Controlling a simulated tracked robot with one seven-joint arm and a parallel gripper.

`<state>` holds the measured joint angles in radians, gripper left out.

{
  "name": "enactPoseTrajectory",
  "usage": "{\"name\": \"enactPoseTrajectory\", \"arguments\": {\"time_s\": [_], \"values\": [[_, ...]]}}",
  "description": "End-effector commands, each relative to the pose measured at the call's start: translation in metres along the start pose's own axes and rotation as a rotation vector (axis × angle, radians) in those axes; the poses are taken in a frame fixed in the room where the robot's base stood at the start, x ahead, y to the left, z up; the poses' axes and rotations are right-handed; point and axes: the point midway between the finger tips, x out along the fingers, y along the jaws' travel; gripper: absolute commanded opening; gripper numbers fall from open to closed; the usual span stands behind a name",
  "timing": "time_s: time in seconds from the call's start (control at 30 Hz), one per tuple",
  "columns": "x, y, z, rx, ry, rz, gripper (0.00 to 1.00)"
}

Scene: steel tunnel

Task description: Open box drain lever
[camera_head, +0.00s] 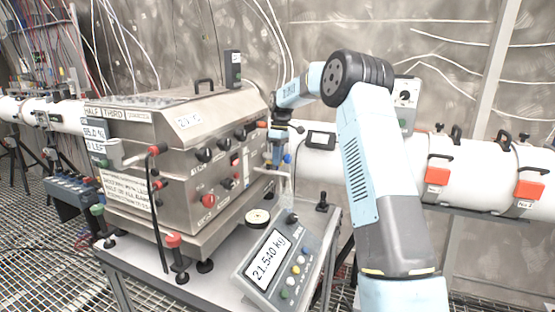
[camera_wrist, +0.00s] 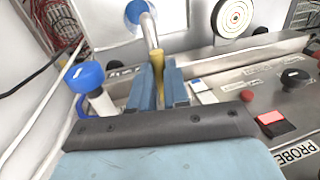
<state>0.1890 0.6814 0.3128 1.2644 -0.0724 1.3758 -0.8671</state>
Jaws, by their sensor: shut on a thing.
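The steel box (camera_head: 185,150) stands on a table, with knobs, buttons and switches on its front. My gripper (camera_head: 277,160) points down at the right end of the box front. In the wrist view my gripper (camera_wrist: 159,80) has its two blue fingers closed around a yellow-brown piece (camera_wrist: 157,66), seemingly part of the drain lever. A pale rod (camera_wrist: 149,32) runs on from this piece to a blue ball (camera_wrist: 137,12). A second blue knob (camera_wrist: 85,75) on a pale stem stands to the left. The lever's lower end is hidden by my fingers.
A scale display (camera_head: 270,262) reading 21.540 kg stands on the table in front. A thin cable hangs down the box front. A white pipe (camera_head: 400,160) with orange-tagged clamps runs behind my arm. In the wrist view the panel (camera_wrist: 265,85) lies right of my fingers.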

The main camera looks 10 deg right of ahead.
Motion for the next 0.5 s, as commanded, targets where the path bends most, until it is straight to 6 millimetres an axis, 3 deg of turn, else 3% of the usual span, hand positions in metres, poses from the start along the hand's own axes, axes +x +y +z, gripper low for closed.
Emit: {"name": "enactPoseTrajectory", "arguments": {"time_s": [0.3,0.5], "values": [[-0.0011,0.0010,0.0004,0.001,0.001,0.003,0.41],[-0.0008,0.0005,0.0001,0.001,0.001,0.002,0.41]]}}
